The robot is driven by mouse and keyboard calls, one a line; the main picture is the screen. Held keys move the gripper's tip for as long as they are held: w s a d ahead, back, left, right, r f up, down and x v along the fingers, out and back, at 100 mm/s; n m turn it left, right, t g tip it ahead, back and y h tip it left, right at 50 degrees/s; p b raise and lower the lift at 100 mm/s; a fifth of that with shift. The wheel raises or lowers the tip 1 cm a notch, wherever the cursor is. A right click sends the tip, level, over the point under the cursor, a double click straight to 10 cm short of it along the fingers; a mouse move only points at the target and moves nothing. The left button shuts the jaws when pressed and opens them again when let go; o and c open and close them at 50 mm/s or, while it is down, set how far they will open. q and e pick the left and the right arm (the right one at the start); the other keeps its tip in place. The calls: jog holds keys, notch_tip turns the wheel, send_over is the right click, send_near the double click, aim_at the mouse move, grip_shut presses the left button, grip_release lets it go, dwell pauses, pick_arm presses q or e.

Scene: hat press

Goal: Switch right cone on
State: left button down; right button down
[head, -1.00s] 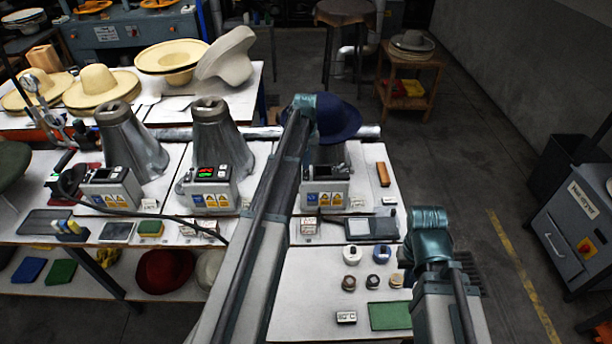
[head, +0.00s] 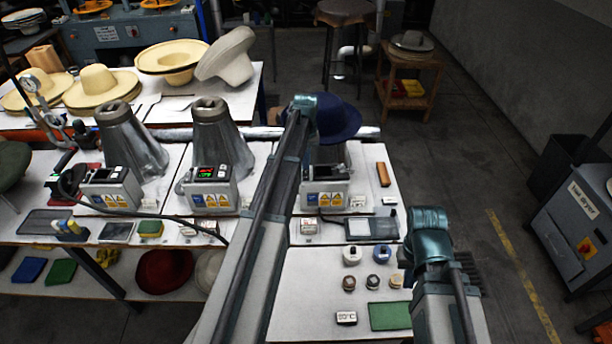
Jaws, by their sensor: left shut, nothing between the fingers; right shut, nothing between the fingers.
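The right cone (head: 333,153) stands on the bench with a dark blue hat (head: 338,119) over its top. My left arm crosses in front of its left side. Its control box (head: 326,194) has yellow warning labels on the front, and its top panel looks dark, with no lit digits visible. The middle cone (head: 211,130) has a control box (head: 210,196) with red and green lit digits. The left cone (head: 128,140) has a control box (head: 110,192) with no clear lit digits. Neither gripper can be made out; only my arm links and teal joints show.
A grey device with a pale screen (head: 371,229) lies in front of the right box. Several small round pots and a green pad (head: 389,316) lie nearer. An orange block (head: 383,174) is to the right. A cable (head: 160,214) runs along the bench front.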

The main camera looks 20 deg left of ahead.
aim_at(306, 172)
pick_arm(q)
jog(key=shift+f+b, duration=0.85)
jog(key=shift+b, duration=0.05)
dwell(0.7)
jog(key=shift+r, duration=0.1)
notch_tip(306, 172, up, 7)
jog(key=p, duration=0.7)
dwell(0.4)
jog(key=shift+d, duration=0.15)
jog(key=s+d+f+m+b, duration=0.2)
jog(key=s+d+m, duration=0.1)
jog(key=s+d, duration=0.6)
jog(key=s+d+f+m+b, duration=0.3)
jog(key=s+d, duration=0.6)
jog(key=s+d+f+m+y+b, duration=0.1)
jog(key=s+d+f+m+b, duration=0.2)
jog(key=s+d, duration=0.7)
jog(key=shift+f, duration=0.15)
